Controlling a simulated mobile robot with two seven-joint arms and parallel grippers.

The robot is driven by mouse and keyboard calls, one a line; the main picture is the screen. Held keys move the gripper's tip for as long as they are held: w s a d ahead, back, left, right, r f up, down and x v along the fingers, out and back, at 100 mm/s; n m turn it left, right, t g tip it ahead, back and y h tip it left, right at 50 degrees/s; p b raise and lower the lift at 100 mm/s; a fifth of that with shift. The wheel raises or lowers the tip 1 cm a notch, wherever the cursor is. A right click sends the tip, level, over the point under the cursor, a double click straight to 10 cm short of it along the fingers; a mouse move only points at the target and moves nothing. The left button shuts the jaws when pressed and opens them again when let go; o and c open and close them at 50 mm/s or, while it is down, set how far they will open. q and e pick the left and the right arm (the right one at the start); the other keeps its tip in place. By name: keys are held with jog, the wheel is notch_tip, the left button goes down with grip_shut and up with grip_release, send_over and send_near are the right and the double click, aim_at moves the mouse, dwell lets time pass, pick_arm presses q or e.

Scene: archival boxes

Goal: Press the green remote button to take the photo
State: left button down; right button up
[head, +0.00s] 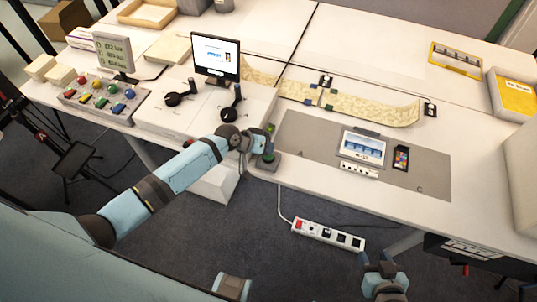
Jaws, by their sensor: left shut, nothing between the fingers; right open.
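A small dark remote box (268,166) stands at the near edge of the white table, by the left end of the grey mat. A green patch, seemingly its button, shows on top, mostly hidden by my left gripper (267,152). My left gripper is shut and empty, pointing down right over the box; I cannot tell whether it touches or presses the button. A picture in a pale frame (362,147) lies on the grey mat (310,135), with a colour chart (401,158) to its right. My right gripper (382,262) is open and empty, low in front of the table.
A monitor (216,55) and two dark cranks (180,94) are at the left. A panel of coloured buttons (103,95) is further left. A long patterned strip (350,103) lies behind the mat. A power strip (328,234) is on the floor.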

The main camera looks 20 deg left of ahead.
pick_arm(q)
jog(key=shift+f, duration=0.25)
jog(key=shift+s+f+b, duration=0.35)
jog(key=shift+s+f, duration=0.05)
jog(key=shift+f, duration=0.2)
dwell(0.3)
jog(key=shift+s+d+f+b, duration=0.2)
jog(key=shift+f+b, duration=0.1)
dwell(0.7)
jog(key=shift+r, duration=0.2)
jog(key=shift+w+p, duration=0.1)
jog(key=shift+p, duration=0.3)
jog(key=r+p, duration=0.5)
jog(key=shift+w+a+r, duration=0.15)
jog(key=shift+w+r, duration=0.1)
jog(key=shift+w, duration=0.1)
